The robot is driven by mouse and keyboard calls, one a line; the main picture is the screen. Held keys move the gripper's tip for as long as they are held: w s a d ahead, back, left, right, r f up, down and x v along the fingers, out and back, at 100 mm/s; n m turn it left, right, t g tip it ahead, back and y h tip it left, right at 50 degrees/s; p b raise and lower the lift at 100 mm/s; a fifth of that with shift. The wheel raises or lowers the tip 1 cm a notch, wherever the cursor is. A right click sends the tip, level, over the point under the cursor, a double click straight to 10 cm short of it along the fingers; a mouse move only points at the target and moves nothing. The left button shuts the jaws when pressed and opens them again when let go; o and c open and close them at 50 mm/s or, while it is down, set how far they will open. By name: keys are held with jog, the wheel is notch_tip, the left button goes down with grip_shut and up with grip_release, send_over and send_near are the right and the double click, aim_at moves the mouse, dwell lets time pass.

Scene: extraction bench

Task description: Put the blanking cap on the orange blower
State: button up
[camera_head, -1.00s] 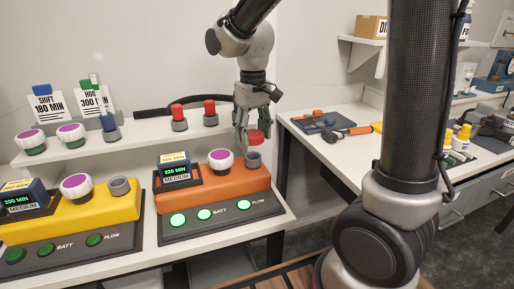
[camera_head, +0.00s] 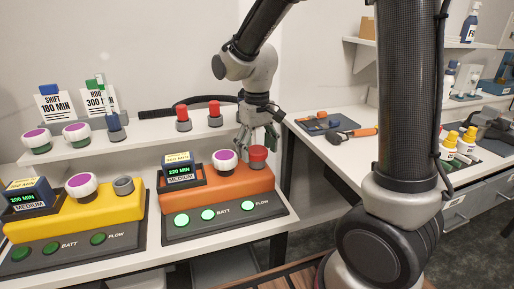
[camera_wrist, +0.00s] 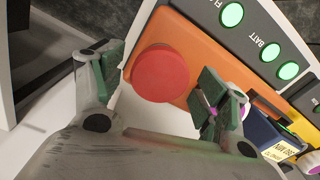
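The orange blower (camera_head: 228,187) stands on a dark base with three lit green lights. A red blanking cap (camera_head: 258,153) sits upright on the grey port (camera_head: 258,167) at its right end, and it looks seated. The cap also shows as a round red top in the wrist view (camera_wrist: 161,73). My gripper (camera_head: 258,138) is just above and behind the cap. Its green-padded fingers are apart, with visible gaps on both sides of the cap, so it is open and empty. The cap's underside is hidden.
A yellow blower (camera_head: 70,217) with an uncapped grey port (camera_head: 123,186) stands to the left. A white-and-purple knob (camera_head: 225,160) is close left of the cap. Two more red caps (camera_head: 183,113) stand on the shelf behind. The side bench (camera_head: 330,147) holds tools.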

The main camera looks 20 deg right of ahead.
aim_at(258, 150)
notch_tip(258, 150, up, 12)
jog(key=r, duration=0.1)
jog(key=s+d+m+t, duration=0.3)
jog(key=s+d+t, duration=0.1)
jog(key=s+d, duration=1.1)
jog(key=s, duration=0.4)
jog(key=shift+f, duration=0.4)
